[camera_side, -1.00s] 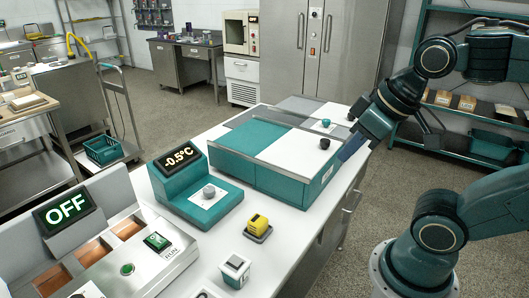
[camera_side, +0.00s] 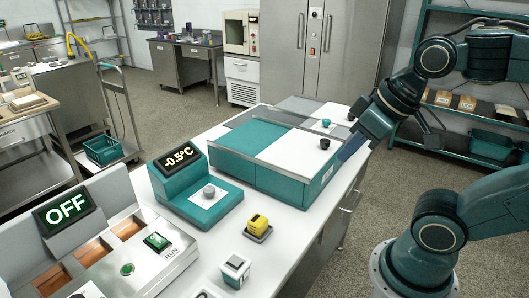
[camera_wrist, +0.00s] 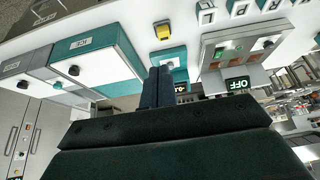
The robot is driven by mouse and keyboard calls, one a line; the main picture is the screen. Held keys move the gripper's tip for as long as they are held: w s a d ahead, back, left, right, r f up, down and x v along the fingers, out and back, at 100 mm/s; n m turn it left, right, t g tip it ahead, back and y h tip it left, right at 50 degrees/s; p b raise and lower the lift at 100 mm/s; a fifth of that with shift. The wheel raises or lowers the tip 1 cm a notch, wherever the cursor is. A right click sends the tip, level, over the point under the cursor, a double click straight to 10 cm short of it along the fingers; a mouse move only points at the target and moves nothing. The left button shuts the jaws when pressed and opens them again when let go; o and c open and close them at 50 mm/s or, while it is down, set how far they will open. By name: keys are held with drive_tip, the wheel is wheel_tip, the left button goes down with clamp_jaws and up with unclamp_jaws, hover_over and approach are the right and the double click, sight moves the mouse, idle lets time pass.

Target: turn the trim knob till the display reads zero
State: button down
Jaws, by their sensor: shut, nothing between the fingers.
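The trim knob (camera_side: 209,191) is a grey round knob on a white plate on a teal unit (camera_side: 222,209). The unit's tilted display (camera_side: 179,158) reads -0.5°C. My gripper (camera_side: 343,157) is at the right end of the bench, beside the large teal-and-white box, well apart from the knob. Its blue fingers are shut together and empty in the wrist view (camera_wrist: 158,72). There the teal unit (camera_wrist: 174,52) shows just beyond the fingertips, and the fingers partly cover it.
The large box (camera_side: 262,178), with a black knob on top, stands between my gripper and the teal unit. A yellow button block (camera_side: 258,224) and a small white switch box (camera_side: 235,270) sit in front. A machine with an OFF display (camera_side: 67,209) stands at left.

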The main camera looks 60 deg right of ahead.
drive_tip(key=c, duration=1.5)
unclamp_jaws()
drive_tip(key=shift+w+r, duration=0.1)
drive_tip(key=o, duration=0.4)
drive_tip(key=shift+w+r, duration=0.1)
drive_tip(key=shift+w, duration=0.1)
drive_tip(key=shift+o, duration=0.7)
drive_tip(key=shift+w+r, duration=0.2)
drive_tip(key=shift+w, duration=0.1)
drive_tip(key=w+r+n+g, duration=0.2)
drive_tip(key=w+n+g, duration=0.15)
drive_tip(key=w, duration=1.55)
drive_tip(key=w+f+n+g, duration=0.2)
drive_tip(key=w+f+n, duration=0.3)
drive_tip(key=w+f, duration=0.9)
drive_tip(key=w, duration=0.4)
drive_tip(key=shift+w+a+f, duration=0.2)
drive_tip(key=shift+a+f, duration=0.05)
drive_tip(key=shift+f, duration=0.15)
